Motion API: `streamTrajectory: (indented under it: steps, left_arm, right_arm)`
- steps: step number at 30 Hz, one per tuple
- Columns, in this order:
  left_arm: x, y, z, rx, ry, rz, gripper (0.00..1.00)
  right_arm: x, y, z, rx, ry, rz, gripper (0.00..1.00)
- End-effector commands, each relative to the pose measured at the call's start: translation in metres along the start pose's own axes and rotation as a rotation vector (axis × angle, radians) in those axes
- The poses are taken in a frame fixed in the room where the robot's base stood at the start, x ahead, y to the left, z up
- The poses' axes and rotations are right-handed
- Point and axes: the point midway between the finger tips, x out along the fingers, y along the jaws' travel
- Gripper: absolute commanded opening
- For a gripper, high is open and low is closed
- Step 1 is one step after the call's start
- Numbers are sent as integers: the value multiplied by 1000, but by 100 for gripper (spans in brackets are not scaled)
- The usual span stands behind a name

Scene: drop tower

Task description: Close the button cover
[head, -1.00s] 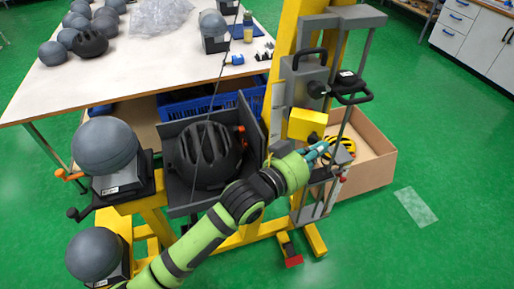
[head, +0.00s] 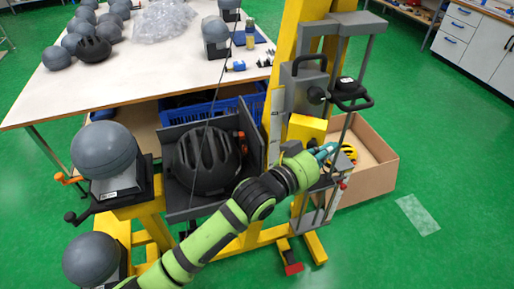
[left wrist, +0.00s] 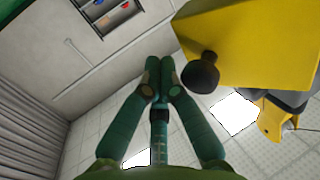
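The yellow box-shaped piece on the yellow tower (head: 306,129) looks like the button cover. Whether it stands open is hard to tell, and no button is clearly visible. It fills the upper right of the left wrist view (left wrist: 262,45), with a round black knob (left wrist: 200,74) at its lower left corner. My left gripper (head: 329,150) is just right of and below the yellow piece in the head view. Its fingers (left wrist: 160,68) come together at the tips with nothing between them, apart from the knob. My right gripper is in neither view.
A black helmet (head: 207,158) sits in a grey holder left of the tower. Grey headforms (head: 105,150) stand on the left. A black carriage handle (head: 350,98) and thin rails are close above my gripper. A cardboard box (head: 376,180) holds a yellow helmet behind it.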

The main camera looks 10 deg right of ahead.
Motion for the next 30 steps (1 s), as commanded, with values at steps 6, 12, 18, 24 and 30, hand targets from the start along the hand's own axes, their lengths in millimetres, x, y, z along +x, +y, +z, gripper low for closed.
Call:
streamTrajectory:
  steps: [6, 12, 18, 24, 30]
  left_arm:
    - [0, 0, 0, 0, 0, 0, 0]
    - [0, 0, 0, 0, 0, 0, 0]
    - [0, 0, 0, 0, 0, 0, 0]
    - [0, 0, 0, 0, 0, 0, 0]
    - [-1, 0, -1, 0, -1, -1, 0]
  right_arm:
    - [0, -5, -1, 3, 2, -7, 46]
    - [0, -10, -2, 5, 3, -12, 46]
    - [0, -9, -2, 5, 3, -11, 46]
    - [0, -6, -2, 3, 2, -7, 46]
    - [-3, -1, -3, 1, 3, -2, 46]
